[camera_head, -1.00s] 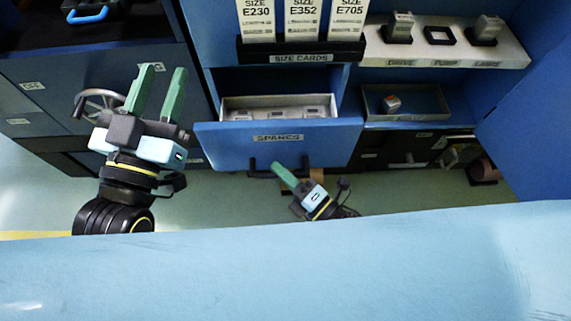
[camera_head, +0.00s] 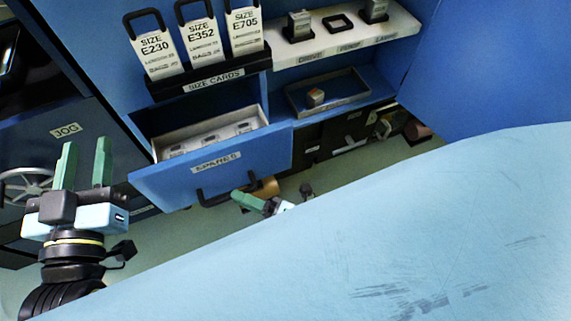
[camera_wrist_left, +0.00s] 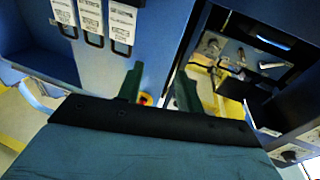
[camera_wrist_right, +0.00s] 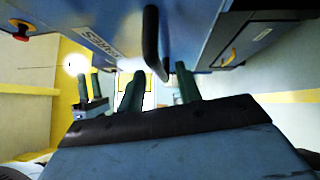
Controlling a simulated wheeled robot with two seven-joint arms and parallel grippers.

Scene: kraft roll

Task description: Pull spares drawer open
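The blue spares drawer (camera_head: 265,157) stands pulled out of the cabinet, its light inner tray and several compartments showing in the head view. Its black bar handle (camera_head: 226,192) is on the front. My right gripper (camera_head: 240,196) is just below the drawer front, close to the handle and partly hidden by the blue surface. In the right wrist view the handle (camera_wrist_right: 152,48) stands ahead of the gap between the parted fingers (camera_wrist_right: 160,78); I cannot tell whether it touches them. My left gripper (camera_head: 86,142) is open and empty, left of the drawer.
Size cards (camera_head: 201,43) hang above the drawer. A shelf (camera_head: 345,42) with small parts and a tray (camera_head: 330,96) holding a small block are to its right. A handwheel (camera_head: 25,186) is near my left gripper. A blue surface fills the foreground.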

